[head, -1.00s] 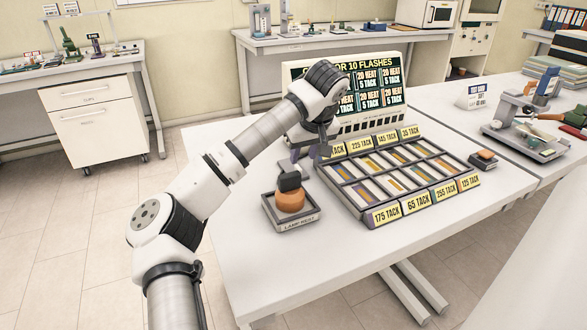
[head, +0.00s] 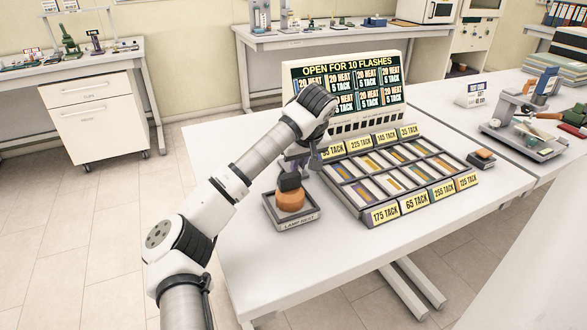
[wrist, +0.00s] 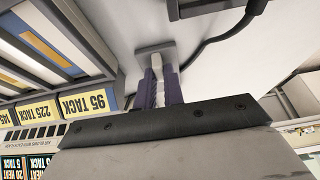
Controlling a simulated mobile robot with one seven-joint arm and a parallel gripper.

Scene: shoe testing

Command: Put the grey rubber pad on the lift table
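My gripper (head: 300,160) is above the near table, just behind the lamp rest and left of the sample tray. In the wrist view its two purple fingers (wrist: 161,90) have a narrow gap with something pale in it. A grey flat block with a white piece (wrist: 155,48) shows at the fingertips. I cannot tell whether it is held or lies beyond, or whether it is the grey rubber pad. I cannot make out a lift table for certain. A grey apparatus (head: 525,140) stands on the right bench.
The lamp rest (head: 292,222) holds an orange-brown lamp (head: 290,200) close to my gripper. The sample tray (head: 365,211) has raised tack labels. A screen (head: 350,80) stands behind. A dark cable (wrist: 225,30) lies on the table. The table's front is clear.

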